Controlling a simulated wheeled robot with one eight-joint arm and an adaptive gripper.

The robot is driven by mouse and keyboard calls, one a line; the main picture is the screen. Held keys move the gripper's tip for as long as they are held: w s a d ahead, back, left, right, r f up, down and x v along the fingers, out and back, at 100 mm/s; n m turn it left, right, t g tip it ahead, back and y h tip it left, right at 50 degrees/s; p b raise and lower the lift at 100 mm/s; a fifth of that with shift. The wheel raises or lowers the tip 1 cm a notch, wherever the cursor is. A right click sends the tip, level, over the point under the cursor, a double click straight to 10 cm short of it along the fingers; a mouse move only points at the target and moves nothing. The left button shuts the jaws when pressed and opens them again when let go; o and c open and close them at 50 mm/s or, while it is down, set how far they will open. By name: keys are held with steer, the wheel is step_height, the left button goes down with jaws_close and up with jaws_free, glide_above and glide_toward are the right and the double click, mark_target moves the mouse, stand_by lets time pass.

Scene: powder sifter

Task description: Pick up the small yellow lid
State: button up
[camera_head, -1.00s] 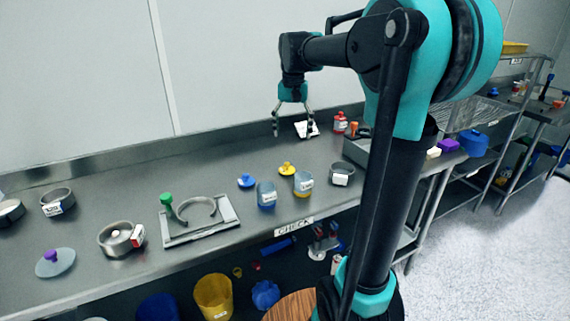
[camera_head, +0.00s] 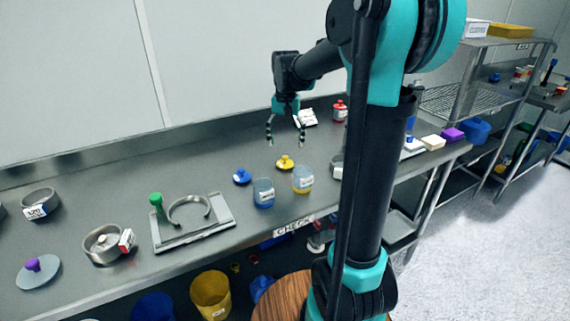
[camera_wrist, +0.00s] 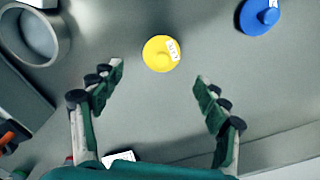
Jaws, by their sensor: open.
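The small yellow lid (camera_head: 285,162) lies on the steel bench, with a knob on top. In the wrist view the yellow lid (camera_wrist: 161,53) carries a white label and lies beyond the fingertips, roughly midway between them. My gripper (camera_head: 286,143) is open and empty, above the bench just behind the lid. In the wrist view the two fingers of my gripper (camera_wrist: 160,72) are spread wide, and neither touches the lid.
A blue lid (camera_head: 242,176) lies left of the yellow one. A blue-filled cup (camera_head: 263,193) and a yellow-filled cup (camera_head: 302,180) stand in front. A metal container (camera_wrist: 36,36) shows in the wrist view. A red bottle (camera_head: 340,110) stands behind.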

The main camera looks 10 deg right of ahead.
mark_target(285, 156)
steer(key=shift+s+a+f, duration=0.1)
steer(key=shift+a+f, duration=0.05)
steer(key=shift+f, duration=3.35)
steer(key=c, duration=0.9)
